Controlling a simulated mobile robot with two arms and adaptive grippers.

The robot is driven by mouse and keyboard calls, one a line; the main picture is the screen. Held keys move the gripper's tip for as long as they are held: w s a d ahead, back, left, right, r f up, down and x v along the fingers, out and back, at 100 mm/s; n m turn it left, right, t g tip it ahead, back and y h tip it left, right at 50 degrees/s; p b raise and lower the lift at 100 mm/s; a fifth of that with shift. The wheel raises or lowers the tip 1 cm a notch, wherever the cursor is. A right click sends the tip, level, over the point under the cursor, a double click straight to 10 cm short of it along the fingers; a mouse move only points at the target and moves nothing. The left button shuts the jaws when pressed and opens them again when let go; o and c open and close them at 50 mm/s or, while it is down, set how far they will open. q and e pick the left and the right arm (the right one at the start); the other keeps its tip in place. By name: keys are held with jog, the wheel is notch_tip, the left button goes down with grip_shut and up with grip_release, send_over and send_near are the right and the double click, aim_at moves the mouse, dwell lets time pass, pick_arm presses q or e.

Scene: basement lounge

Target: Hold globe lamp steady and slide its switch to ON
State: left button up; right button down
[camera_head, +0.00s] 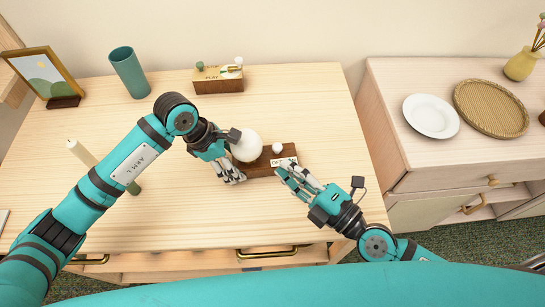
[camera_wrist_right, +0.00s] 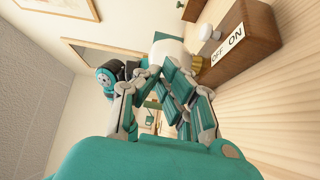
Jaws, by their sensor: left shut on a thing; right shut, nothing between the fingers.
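The globe lamp has a white globe (camera_head: 247,146) on a dark wooden base (camera_head: 262,167); the base also shows in the right wrist view (camera_wrist_right: 262,22). Its white switch knob (camera_head: 277,148) stands at the OFF end of the OFF/ON label (camera_head: 284,162); the knob (camera_wrist_right: 208,32) shows beside OFF in the right wrist view too. My left gripper (camera_head: 238,170) is shut on the lamp at its left side; its exact contact is partly hidden. My right gripper (camera_head: 283,173) is shut and empty, close to the base's front right, below the label in the head view.
A teal cup (camera_head: 129,72), a picture frame (camera_head: 42,75) and a wooden box (camera_head: 218,80) stand at the back of the table. A white plate (camera_head: 430,116) and woven tray (camera_head: 491,108) lie on the right cabinet.

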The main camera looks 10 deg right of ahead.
aim_at(273, 167)
jog(key=s+d+f+m+h, duration=0.2)
jog(key=s+f, duration=0.1)
jog(key=shift+d+f+m, duration=0.15)
jog(key=shift+d+m, duration=0.05)
jog(key=shift+m, duration=0.2)
jog(key=shift+w, duration=0.1)
jog(key=x, duration=1)
jog(key=shift+d, duration=1.5)
